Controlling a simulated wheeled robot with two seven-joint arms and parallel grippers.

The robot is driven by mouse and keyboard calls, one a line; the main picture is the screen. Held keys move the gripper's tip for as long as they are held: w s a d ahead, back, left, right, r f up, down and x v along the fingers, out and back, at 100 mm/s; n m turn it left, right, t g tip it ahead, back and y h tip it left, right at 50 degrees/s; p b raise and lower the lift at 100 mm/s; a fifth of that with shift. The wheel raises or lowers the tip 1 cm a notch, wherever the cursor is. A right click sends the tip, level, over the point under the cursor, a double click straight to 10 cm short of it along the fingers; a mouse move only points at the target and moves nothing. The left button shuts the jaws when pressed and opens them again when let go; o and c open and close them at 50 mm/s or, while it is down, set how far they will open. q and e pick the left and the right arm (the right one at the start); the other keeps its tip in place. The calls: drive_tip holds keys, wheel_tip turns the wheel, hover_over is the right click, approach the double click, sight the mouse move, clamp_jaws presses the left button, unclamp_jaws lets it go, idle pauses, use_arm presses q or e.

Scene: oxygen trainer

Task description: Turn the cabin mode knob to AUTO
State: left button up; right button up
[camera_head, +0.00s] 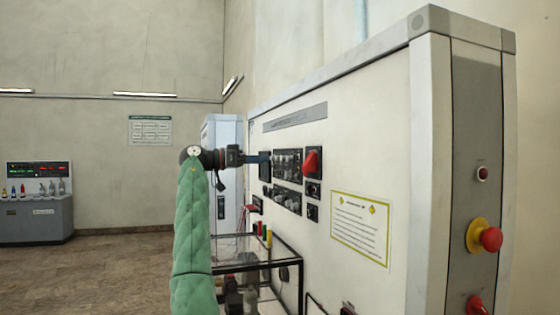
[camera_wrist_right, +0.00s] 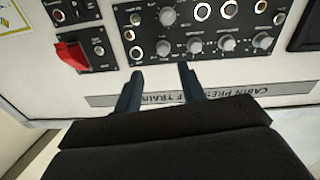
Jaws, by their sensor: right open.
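The black control panel (camera_head: 288,166) on the white trainer wall carries several knobs. In the right wrist view the panel (camera_wrist_right: 205,20) appears upside down, with a row of grey knobs, among them one (camera_wrist_right: 163,48) nearest the space between my fingers. The labels are too small to read, so I cannot tell which is the cabin mode knob. My right gripper (camera_head: 268,158) points at the panel's left part; in the wrist view its two fingers (camera_wrist_right: 160,72) are apart with nothing between them, close to the panel's edge. My left gripper is out of view.
A red guarded switch (camera_head: 312,162) sits right of the panel; it also shows in the wrist view (camera_wrist_right: 71,56). A glass-topped trolley (camera_head: 245,252) stands below. Red emergency buttons (camera_head: 490,239) are on the cabinet's end. A yellow-framed notice (camera_head: 360,228) is on the wall.

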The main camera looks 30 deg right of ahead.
sight(287, 159)
drive_tip(key=p+x, duration=0.4)
drive_tip(key=x, duration=0.4)
drive_tip(key=shift+w+r, duration=0.15)
drive_tip(key=shift+w+d, duration=0.2)
drive_tip(key=shift+w, duration=0.05)
drive_tip(key=shift+c, duration=0.2)
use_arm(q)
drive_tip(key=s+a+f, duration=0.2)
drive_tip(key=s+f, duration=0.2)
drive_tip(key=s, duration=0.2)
use_arm(e)
drive_tip(key=shift+s, duration=0.15)
clamp_jaws()
